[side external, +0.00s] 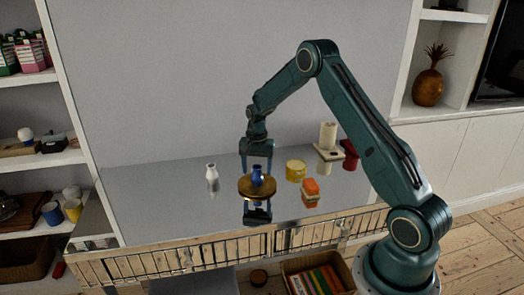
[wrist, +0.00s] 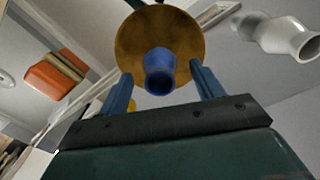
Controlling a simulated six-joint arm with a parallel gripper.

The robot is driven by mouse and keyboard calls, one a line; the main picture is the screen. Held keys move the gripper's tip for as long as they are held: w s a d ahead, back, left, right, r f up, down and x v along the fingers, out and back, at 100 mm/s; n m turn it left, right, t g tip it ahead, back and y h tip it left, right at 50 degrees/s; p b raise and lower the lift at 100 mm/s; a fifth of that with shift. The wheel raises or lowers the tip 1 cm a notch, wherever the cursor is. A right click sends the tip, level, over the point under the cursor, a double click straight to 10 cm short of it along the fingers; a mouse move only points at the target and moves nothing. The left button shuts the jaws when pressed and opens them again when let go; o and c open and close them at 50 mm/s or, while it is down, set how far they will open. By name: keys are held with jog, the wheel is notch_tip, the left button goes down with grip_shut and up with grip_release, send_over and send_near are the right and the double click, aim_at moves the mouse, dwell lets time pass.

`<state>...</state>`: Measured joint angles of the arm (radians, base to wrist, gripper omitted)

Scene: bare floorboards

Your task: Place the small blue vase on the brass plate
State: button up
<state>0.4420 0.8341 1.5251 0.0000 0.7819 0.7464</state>
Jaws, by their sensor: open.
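The small blue vase (side external: 257,176) appears to stand upright on the round brass plate (side external: 244,187), near its middle. In the wrist view the vase (wrist: 160,76) shows mouth first against the plate (wrist: 150,30). My gripper (side external: 257,166) is above the plate, pointing down, with its fingers apart. In the wrist view my gripper (wrist: 161,78) has one blue finger on each side of the vase, with a visible gap on both sides. The exact contact between vase base and plate is too small to see.
A white vase (side external: 212,173) stands left of the plate. A yellow tin (side external: 296,171) and an orange stacked item (side external: 311,187) stand to the right. A cream cylinder on a stand (side external: 328,137) and a red object (side external: 350,156) are behind. The glossy tabletop's left part is clear.

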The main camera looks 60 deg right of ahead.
aim_at(257, 167)
notch_tip(257, 167, up, 10)
dwell(0.5)
jog(key=shift+r, duration=0.1)
dwell(0.4)
jog(key=s+a+r+n+t, duration=0.3)
jog(key=s+a+r+n, duration=0.3)
jog(key=s+a+r, duration=0.7)
jog(key=s+a+r+n+t, duration=0.1)
jog(key=s+a+n, duration=0.2)
jog(key=s+a, duration=0.2)
jog(key=s+a+r+n+t, duration=0.1)
jog(key=s+a+n, duration=0.3)
jog(key=s, duration=0.8)
jog(key=shift+s+a+r+n+t, duration=0.2)
jog(key=shift+a+r+n+t, duration=0.1)
jog(key=shift+a+r, duration=0.15)
